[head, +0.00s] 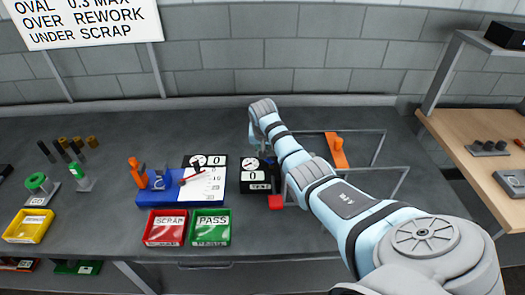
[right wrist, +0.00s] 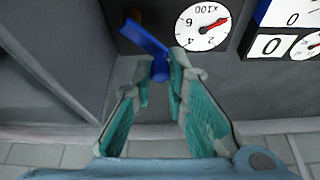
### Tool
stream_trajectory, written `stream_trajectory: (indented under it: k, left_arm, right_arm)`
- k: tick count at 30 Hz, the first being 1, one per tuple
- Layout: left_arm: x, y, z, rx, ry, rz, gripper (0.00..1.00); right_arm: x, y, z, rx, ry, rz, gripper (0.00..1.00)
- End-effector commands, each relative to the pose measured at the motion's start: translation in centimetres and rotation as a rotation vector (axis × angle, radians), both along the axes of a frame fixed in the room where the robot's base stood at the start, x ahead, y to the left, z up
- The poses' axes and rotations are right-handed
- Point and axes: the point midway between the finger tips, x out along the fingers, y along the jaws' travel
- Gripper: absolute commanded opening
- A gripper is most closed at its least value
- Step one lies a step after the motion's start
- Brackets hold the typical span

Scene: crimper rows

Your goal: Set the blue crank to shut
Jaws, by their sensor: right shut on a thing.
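The blue crank (right wrist: 146,40) shows in the right wrist view as a bent blue bar beside a white round dial (right wrist: 202,26) with a red pointer, marked X100. Its lower end goes down between the fingers of my right gripper (right wrist: 160,80). The teal fingers are shut on that end, one on each side. In the head view my right arm reaches to the back of the bench, beside a black box with dials (head: 255,182). The crank and fingertips cannot be made out there. My left gripper is not in view.
A blue fixture (head: 165,198) with an orange handle stands left of the black box. Red SCRAP (head: 165,241) and green PASS (head: 211,241) trays sit in front. A thin metal frame and an orange piece (head: 336,152) lie beyond my right arm.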

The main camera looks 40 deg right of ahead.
Motion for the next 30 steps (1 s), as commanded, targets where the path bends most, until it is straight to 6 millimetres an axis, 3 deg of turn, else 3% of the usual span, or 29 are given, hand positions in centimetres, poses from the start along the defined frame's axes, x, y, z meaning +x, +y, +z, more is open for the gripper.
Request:
stream_trajectory:
  k: [8,18,30]
  left_arm:
    - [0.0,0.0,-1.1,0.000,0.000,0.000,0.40]
    - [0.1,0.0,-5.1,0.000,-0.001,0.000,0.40]
    - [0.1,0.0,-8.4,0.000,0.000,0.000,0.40]
  right_arm:
    - [0.1,-0.9,-0.2,0.001,-0.002,-0.259,0.00]
    - [0.0,-2.0,-0.6,0.000,-0.006,-0.546,0.00]
    - [-0.4,-2.6,-0.3,0.000,-0.003,-0.717,0.00]
